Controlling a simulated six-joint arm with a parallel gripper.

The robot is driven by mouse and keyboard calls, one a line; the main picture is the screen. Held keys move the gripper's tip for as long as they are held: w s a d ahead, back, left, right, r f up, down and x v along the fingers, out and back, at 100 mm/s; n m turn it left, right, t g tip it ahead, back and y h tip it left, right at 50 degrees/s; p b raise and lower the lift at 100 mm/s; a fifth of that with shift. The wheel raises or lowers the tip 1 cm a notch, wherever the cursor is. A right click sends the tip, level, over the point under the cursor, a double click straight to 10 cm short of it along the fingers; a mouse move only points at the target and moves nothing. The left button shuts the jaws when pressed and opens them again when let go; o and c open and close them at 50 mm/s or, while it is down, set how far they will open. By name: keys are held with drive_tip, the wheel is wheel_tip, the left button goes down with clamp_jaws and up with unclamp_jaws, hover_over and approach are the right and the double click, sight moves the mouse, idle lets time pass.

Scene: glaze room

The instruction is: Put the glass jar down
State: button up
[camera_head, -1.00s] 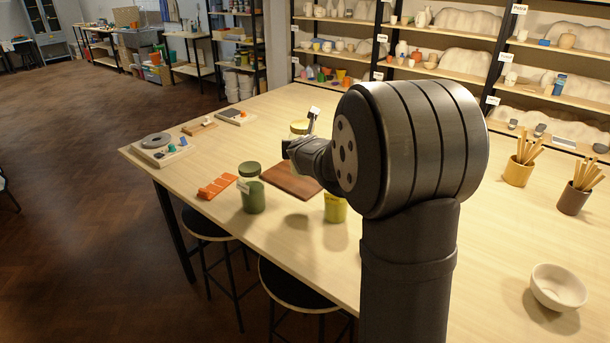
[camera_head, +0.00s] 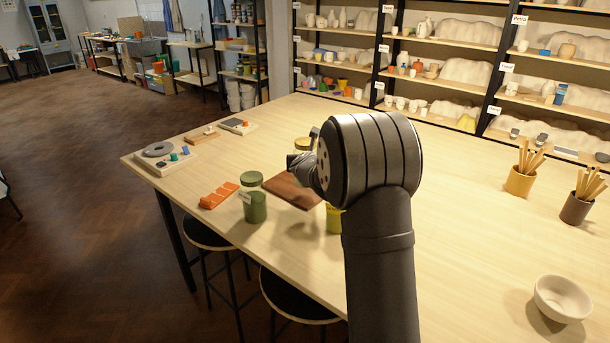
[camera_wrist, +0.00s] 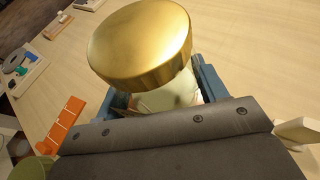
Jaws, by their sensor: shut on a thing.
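The glass jar has a gold lid (camera_wrist: 140,45) and a pale, see-through body (camera_wrist: 168,97) in the wrist view. My gripper (camera_wrist: 162,90) is shut on the jar body, with a blue finger on each side below the lid. In the head view the jar's yellowish lid (camera_head: 303,143) shows behind my gripper (camera_head: 301,160); most of its body is hidden. A reddish-brown board (camera_head: 290,190) lies on the table just in front of the jar in the picture. I cannot tell whether the jar's base touches anything.
A green-lidded jar (camera_head: 253,207) and a partly hidden yellow-green jar (camera_head: 333,220) stand near the board. An orange tray (camera_head: 218,195) lies to the left. A bowl (camera_head: 562,298) and brush pots (camera_head: 519,181) stand right. The table's far middle is clear.

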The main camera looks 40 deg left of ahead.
drive_tip(key=shift+f, duration=2.35)
drive_tip(key=shift+f, duration=0.1)
drive_tip(key=o, duration=1.5)
drive_tip(key=shift+f, duration=0.15)
drive_tip(key=shift+s+d+r, duration=0.1)
drive_tip(key=shift+s+r, duration=0.1)
drive_tip(key=shift+r, duration=0.1)
drive_tip(key=v, duration=1.1)
drive_tip(key=shift+s+d, duration=0.2)
drive_tip(key=shift+d, duration=0.05)
